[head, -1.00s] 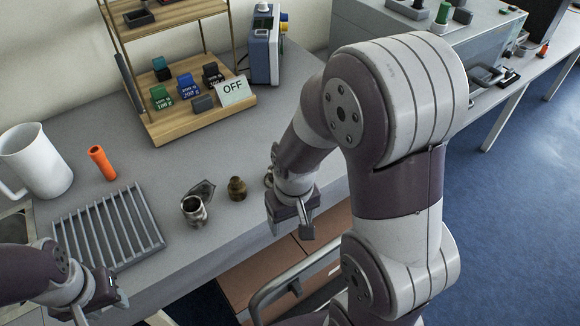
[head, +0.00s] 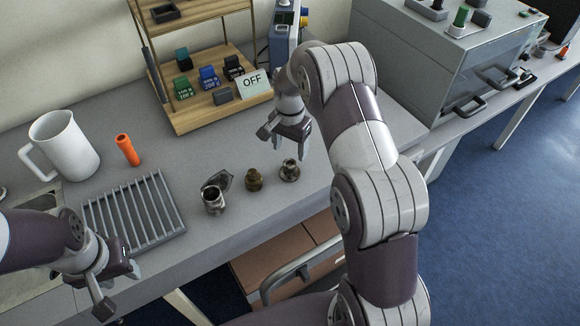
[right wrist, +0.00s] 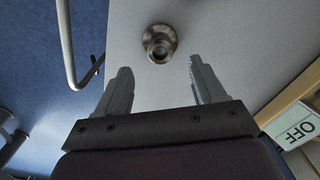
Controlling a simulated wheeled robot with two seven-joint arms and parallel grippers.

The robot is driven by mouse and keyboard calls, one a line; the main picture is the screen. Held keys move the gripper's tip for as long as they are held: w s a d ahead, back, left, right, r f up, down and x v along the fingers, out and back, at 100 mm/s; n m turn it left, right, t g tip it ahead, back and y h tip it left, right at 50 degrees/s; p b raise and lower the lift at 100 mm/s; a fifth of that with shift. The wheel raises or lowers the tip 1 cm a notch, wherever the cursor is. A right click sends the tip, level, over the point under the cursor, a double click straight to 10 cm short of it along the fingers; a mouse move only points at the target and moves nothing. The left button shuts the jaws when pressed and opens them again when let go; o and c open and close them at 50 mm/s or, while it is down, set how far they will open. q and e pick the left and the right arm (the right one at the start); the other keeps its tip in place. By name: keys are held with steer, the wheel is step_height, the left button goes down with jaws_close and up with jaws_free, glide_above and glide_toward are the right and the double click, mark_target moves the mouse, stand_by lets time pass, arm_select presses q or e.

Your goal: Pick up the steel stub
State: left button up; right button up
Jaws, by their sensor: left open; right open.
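Three small pipe fittings stand in a row on the grey table. The left one (head: 213,201) is silvery, the middle one (head: 253,180) is brass-brown, and the right one (head: 289,170) is grey-brown with a flared base. I cannot tell for certain which is the steel stub. My right gripper (head: 287,140) is open and empty, above and just behind the right fitting. In the right wrist view, one round flanged fitting (right wrist: 159,44), likely that right one, lies beyond and between the open fingertips (right wrist: 160,70). My left gripper (head: 119,288) is open and empty by the table's front edge.
A slatted rack (head: 135,215), an orange cylinder (head: 128,150) and a white jug (head: 65,145) are at left. A wooden shelf (head: 205,118) with small weights and an OFF sign (head: 255,83) stands behind.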

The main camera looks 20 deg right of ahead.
mark_target(289, 163)
step_height(289, 163, down, 7)
steer(key=shift+f+p, duration=0.15)
steer(key=shift+p, duration=1)
steer(key=shift+f, duration=0.15)
steer(key=c, duration=1.3)
